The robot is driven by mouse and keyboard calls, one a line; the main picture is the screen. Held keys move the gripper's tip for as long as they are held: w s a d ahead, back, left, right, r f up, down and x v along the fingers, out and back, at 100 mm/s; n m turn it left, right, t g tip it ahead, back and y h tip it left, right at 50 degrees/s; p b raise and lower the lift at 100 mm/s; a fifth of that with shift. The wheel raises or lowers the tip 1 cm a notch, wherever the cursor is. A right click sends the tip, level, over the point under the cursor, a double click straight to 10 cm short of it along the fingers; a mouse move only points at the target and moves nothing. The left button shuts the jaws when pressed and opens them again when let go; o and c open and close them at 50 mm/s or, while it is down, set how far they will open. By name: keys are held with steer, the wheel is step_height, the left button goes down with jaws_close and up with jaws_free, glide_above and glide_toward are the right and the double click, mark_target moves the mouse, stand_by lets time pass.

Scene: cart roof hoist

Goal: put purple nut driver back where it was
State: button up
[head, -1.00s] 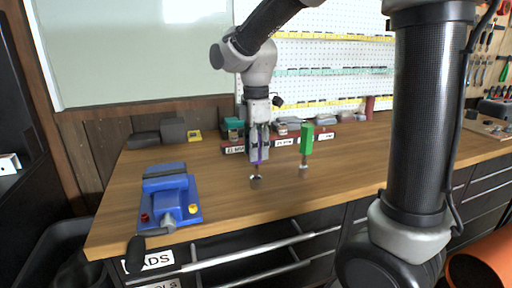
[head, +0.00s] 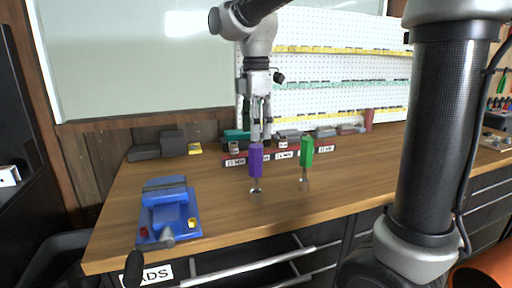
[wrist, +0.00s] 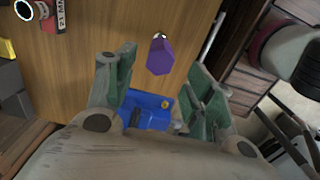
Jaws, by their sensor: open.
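The purple nut driver (head: 256,160) stands upright on the wooden bench, handle up, its thin shaft ending in a small metal piece at the bench top. My gripper (head: 261,137) is just above it, pointing down, open and empty. In the wrist view the purple handle (wrist: 160,57) shows beyond the spread fingers, in the gap between them. A green nut driver (head: 306,150) stands upright in the same way to the right.
A blue vise (head: 168,212) sits at the bench's front left. A red rack with labels (head: 285,154) and small parts lies behind the drivers. Dark blocks (head: 173,143) stand at the back left. The bench (head: 345,180) is clear right of the green driver.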

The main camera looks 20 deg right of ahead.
steer(key=shift+d+r, duration=0.1)
steer(key=shift+r, duration=1.15)
steer(key=s+d+f+m+t, duration=0.2)
steer(key=s+d+f+m, duration=0.2)
steer(key=s+d+m, duration=0.3)
steer(key=s+d+f+m+t, duration=0.2)
steer(key=s+d+f+m, duration=0.2)
steer(key=s+d+m, duration=0.3)
steer(key=s+m, duration=0.4)
steer(key=s, duration=0.1)
steer(key=shift+d, duration=0.35)
